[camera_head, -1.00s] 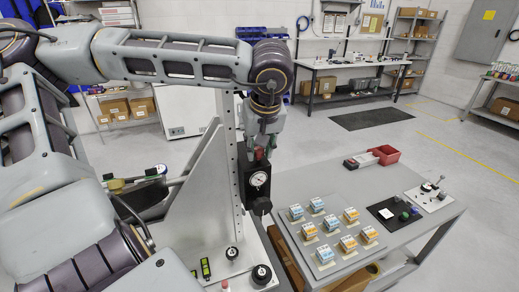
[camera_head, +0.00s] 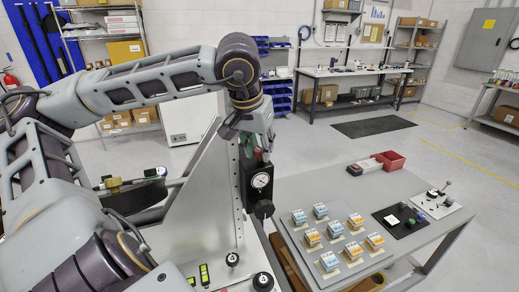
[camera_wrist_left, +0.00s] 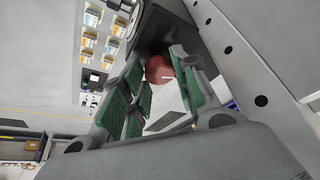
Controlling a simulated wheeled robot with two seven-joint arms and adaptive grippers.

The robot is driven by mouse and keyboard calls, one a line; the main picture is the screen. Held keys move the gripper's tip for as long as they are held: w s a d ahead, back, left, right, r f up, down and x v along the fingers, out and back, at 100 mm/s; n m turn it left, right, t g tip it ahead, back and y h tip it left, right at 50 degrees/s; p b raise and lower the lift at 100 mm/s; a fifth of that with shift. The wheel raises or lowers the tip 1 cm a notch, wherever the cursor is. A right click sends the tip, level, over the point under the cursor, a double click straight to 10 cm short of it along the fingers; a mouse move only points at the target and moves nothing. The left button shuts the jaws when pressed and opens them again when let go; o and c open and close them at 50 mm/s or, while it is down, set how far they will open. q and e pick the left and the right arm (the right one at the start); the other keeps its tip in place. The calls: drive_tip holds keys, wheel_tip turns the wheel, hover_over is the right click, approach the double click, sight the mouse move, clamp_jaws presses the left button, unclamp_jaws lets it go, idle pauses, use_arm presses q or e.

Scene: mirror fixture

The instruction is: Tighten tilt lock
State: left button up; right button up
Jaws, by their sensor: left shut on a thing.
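The fixture has a tall pale metal plate (camera_head: 190,205) with a black block (camera_head: 250,192) at its right edge. The block carries a round white dial gauge (camera_head: 261,180) and a black knob (camera_head: 264,209) below it. My left gripper (camera_head: 258,152) is at the top of the block, its wrist leaning to the left. In the left wrist view, its green-padded fingers (camera_wrist_left: 160,92) are on both sides of a red round knob (camera_wrist_left: 158,68) with a white mark, and are shut on it. In the head view the gripper mostly hides this knob. My right gripper is not in view.
Black knobs (camera_head: 263,281) stand on the fixture base. A brass-and-black part (camera_head: 132,192) is left of the plate.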

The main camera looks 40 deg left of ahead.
use_arm(q)
drive_tip(key=shift+m, duration=0.3)
drive_tip(key=shift+r, duration=0.1)
drive_tip(key=o, duration=0.8)
drive_tip(key=shift+o, duration=1)
drive_tip(key=v, duration=1.2)
drive_tip(key=shift+a, duration=0.15)
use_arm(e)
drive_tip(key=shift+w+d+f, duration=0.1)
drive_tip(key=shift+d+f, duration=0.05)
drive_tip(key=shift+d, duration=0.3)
